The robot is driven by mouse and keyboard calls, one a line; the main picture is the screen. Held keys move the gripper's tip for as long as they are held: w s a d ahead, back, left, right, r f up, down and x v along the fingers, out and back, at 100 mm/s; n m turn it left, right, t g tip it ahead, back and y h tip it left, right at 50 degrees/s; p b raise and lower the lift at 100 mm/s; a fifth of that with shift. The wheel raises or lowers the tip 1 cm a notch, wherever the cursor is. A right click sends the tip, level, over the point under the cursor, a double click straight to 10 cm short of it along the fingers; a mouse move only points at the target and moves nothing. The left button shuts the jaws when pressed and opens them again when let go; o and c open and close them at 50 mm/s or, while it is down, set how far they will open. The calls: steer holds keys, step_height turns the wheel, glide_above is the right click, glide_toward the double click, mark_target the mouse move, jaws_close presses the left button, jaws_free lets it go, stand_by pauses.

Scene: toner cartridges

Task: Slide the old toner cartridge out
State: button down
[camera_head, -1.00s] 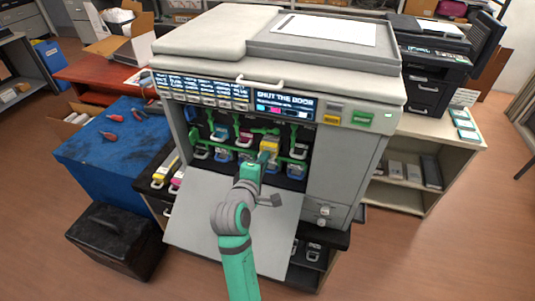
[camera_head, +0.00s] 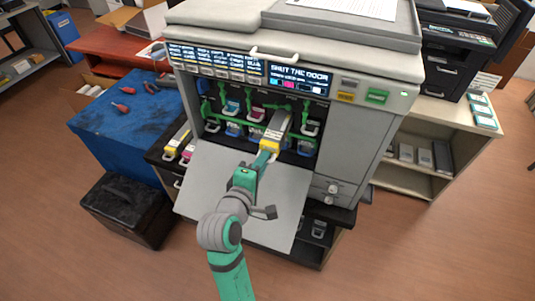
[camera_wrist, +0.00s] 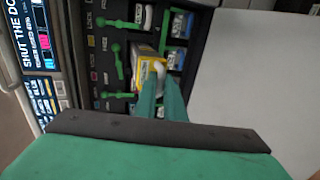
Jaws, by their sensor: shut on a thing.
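The copier (camera_head: 350,150) stands with its front door (camera_head: 220,185) folded down flat before an open bay. My gripper (camera_head: 262,160) is over the door, shut on the toner cartridge (camera_head: 277,132). The cartridge has a yellow front end and a grey body and sticks partly out of the bay, its rear still inside. In the wrist view the yellow cartridge (camera_wrist: 150,66) shows beyond my fingers (camera_wrist: 160,92), which are at its pale handle. Its rear is hidden in the bay. The copier's display reads "SHUT THE DOOR".
Other cartridges with green levers (camera_head: 228,107) sit in the bay on both sides. Yellow and magenta cartridges (camera_head: 183,145) lie on a black shelf at left. A blue workbench (camera_head: 115,130) with tools and a black box (camera_head: 125,210) stand left. A shelf unit (camera_head: 440,160) is right.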

steer(key=v, duration=0.2)
steer(key=f+v, duration=0.1)
steer(key=v, duration=0.2)
steer(key=shift+s, duration=0.25)
steer(key=c, duration=1.8)
jaws_free()
steer(key=shift+a, duration=0.1)
steer(key=shift+o, duration=0.2)
steer(key=o, duration=0.4)
steer(key=shift+f, duration=0.1)
steer(key=shift+s+a, duration=0.1)
steer(key=shift+s, duration=0.05)
